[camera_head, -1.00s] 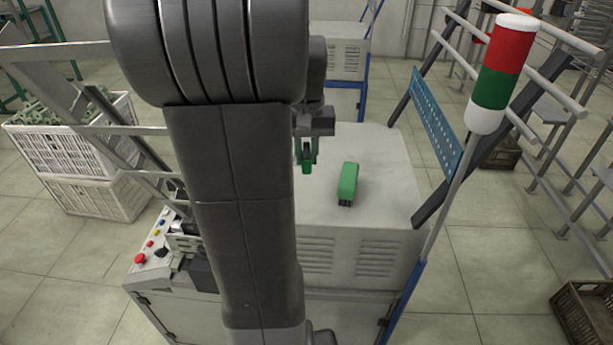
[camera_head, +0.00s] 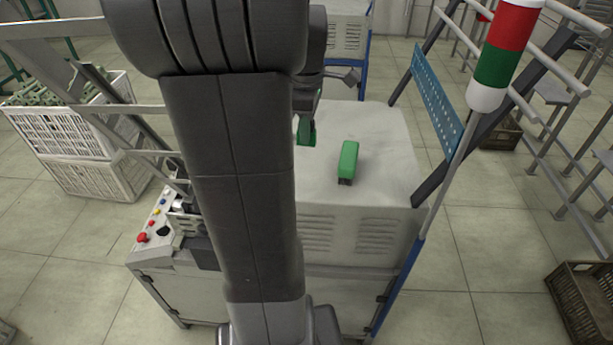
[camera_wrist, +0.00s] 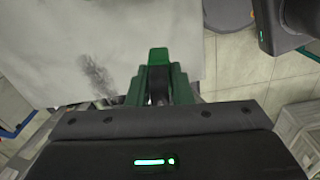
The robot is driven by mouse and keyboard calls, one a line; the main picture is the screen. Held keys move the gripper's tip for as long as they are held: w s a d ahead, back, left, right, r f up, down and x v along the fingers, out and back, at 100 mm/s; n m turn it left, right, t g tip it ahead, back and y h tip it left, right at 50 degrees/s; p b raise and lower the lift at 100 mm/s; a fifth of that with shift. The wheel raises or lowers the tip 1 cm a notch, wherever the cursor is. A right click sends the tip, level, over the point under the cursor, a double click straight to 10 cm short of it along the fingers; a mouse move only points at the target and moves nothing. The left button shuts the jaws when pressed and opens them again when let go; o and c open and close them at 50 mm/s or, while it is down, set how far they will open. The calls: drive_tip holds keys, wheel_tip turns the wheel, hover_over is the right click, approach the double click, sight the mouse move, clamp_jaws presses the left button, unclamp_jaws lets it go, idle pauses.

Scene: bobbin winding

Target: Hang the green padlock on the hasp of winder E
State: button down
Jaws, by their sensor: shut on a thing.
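My gripper (camera_wrist: 159,88) has green fingers and is shut on a small green piece, which I take for the green padlock (camera_wrist: 158,57). In the head view the gripper end (camera_head: 306,132) is above the pale machine top, partly behind my arm. The padlock's shackle is not clear. The machine (camera_head: 385,170) is a grey cabinet with a blue frame; no letter E is readable. I cannot make out a hasp; my arm hides part of the machine's front left.
A green block-like brush (camera_head: 348,162) lies on the machine top. A red, green and white signal lamp (camera_head: 495,65) and a blue perforated panel (camera_head: 437,100) stand at the right. A button panel (camera_head: 155,225) is at the left. White crates (camera_head: 90,150) stand on the floor.

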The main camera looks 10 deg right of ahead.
drive_tip(key=shift+n, duration=0.6)
wheel_tip(320, 180, down, 10)
drive_tip(key=shift+f, duration=0.15)
drive_tip(key=c, duration=1.3)
unclamp_jaws()
wheel_tip(320, 180, up, 12)
drive_tip(key=shift+r, duration=0.2)
drive_tip(key=shift+f, duration=0.1)
